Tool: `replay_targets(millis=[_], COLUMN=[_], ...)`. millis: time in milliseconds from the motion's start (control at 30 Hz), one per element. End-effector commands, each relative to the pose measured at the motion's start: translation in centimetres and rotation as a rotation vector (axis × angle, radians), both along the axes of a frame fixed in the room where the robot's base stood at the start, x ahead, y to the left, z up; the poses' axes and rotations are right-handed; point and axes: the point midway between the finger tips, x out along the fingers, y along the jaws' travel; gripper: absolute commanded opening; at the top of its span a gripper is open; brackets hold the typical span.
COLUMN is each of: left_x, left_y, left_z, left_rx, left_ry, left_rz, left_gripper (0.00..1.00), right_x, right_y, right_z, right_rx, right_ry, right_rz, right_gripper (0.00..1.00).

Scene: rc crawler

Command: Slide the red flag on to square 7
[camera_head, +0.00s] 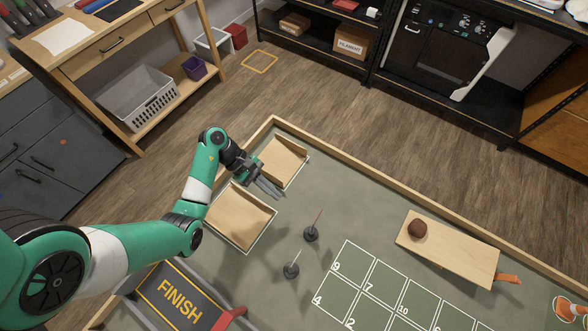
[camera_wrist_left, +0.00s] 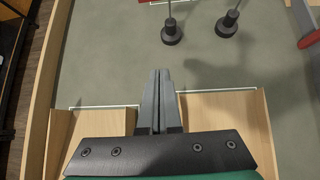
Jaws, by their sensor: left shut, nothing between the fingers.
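Two small dark round bases with thin poles stand on the grey-green mat. The farther one (camera_head: 311,234) has a reddish pole and the nearer one (camera_head: 291,270) a pale pole; no flag cloth can be made out. Both bases also show at the top of the left wrist view. Square 7 (camera_head: 371,276) lies in the white-lined grid to their right, with no flag base in it. My left gripper (camera_head: 270,188) is shut and empty, between two wooden ramp pieces, apart from both bases. It also shows in the left wrist view (camera_wrist_left: 159,78). My right gripper is out of view.
The wooden ramp pieces (camera_head: 283,163) (camera_head: 239,217) flank my left gripper. A FINISH arch (camera_head: 178,299) stands at the lower left. A wooden board (camera_head: 450,252) with a brown ball (camera_head: 417,229) lies beyond the grid. A wooden rim (camera_head: 360,169) edges the mat.

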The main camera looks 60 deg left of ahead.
Motion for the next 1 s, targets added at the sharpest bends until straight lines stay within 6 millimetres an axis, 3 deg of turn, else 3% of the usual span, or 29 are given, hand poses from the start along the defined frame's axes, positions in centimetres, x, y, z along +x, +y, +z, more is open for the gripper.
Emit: replay_targets(millis=[100,267,467,533,800,1000], left_x=[-1.9,-1.8,-1.0,-0.5,1.3,2.7], left_y=[-0.1,-0.4,-2.1,-3.1,-6.8,-9.4], left_z=[-0.8,-1.4,-3.6,-4.0,-8.2,-7.8], left_rx=[-0.002,0.000,-0.001,-0.004,-0.002,0.001], left_ry=[0.057,0.057,0.057,0.057,0.058,0.054], left_rz=[-0.032,-0.035,-0.037,-0.038,-0.037,-0.037], left_gripper=[0.00,0.00,0.00,0.00,0.00,0.00], right_x=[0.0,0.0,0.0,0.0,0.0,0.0], right_y=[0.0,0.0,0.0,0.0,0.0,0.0], right_z=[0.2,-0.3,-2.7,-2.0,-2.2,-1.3], right_rx=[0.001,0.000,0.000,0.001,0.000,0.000], right_ry=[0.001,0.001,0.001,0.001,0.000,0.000], right_rz=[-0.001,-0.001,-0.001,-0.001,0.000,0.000], right_gripper=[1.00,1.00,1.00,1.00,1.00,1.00])
